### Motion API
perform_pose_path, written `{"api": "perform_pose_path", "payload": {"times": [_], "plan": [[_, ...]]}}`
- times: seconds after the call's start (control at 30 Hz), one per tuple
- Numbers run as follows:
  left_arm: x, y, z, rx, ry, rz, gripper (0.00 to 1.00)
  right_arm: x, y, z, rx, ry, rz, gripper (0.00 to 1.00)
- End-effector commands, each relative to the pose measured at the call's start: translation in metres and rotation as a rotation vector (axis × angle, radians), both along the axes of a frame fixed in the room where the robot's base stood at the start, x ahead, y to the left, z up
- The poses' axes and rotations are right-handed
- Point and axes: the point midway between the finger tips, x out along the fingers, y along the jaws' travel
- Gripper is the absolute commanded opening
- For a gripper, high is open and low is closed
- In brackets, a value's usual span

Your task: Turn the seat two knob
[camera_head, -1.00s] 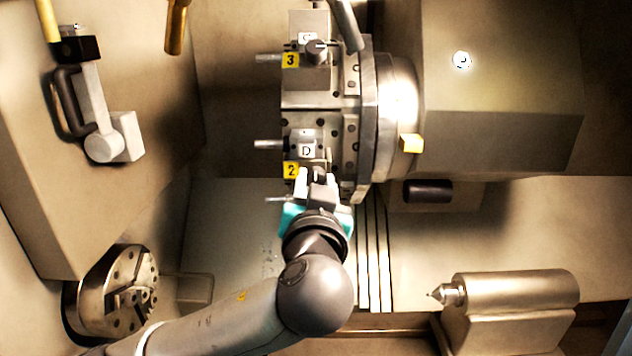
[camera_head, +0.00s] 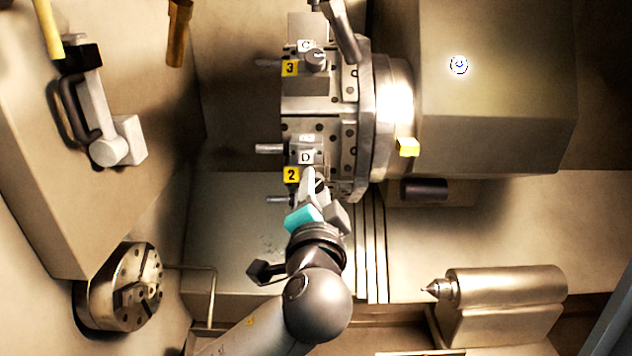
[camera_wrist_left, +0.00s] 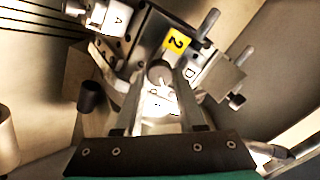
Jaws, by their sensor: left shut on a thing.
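The seat two knob (camera_wrist_left: 160,73) is a short grey cylinder beside the yellow "2" label (camera_head: 291,175) on the turret (camera_head: 345,130). In the left wrist view it sits between the fingertips of my left gripper (camera_wrist_left: 161,80), which is shut on it. In the head view my left gripper (camera_head: 316,180) reaches up to the seat from below, its body turned at an angle, and its fingers partly hide the knob. The block marked "D" (camera_head: 306,157) is just above. My right gripper is not in view.
The seat three knob (camera_head: 316,60) stands higher on the turret, by the yellow "3" label (camera_head: 289,68). A grey pipe (camera_head: 340,30) hangs above it. Metal pins stick out left of the turret. A tailstock (camera_head: 505,290) is at lower right and a chuck (camera_head: 125,287) at lower left.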

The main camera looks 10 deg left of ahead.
Motion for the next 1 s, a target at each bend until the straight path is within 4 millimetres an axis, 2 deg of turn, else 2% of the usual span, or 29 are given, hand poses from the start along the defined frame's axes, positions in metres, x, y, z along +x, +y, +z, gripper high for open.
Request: {"api": "perform_pose_path", "payload": {"times": [0.6, 1.0], "plan": [[0.0004, -0.0005, -0.0008, 0.553, 0.11, 0.001, 0.0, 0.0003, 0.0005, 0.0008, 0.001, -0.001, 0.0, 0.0], [0.0004, -0.0008, -0.0012, 0.764, 0.151, 0.001, 0.0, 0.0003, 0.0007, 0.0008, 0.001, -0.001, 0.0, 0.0]]}}
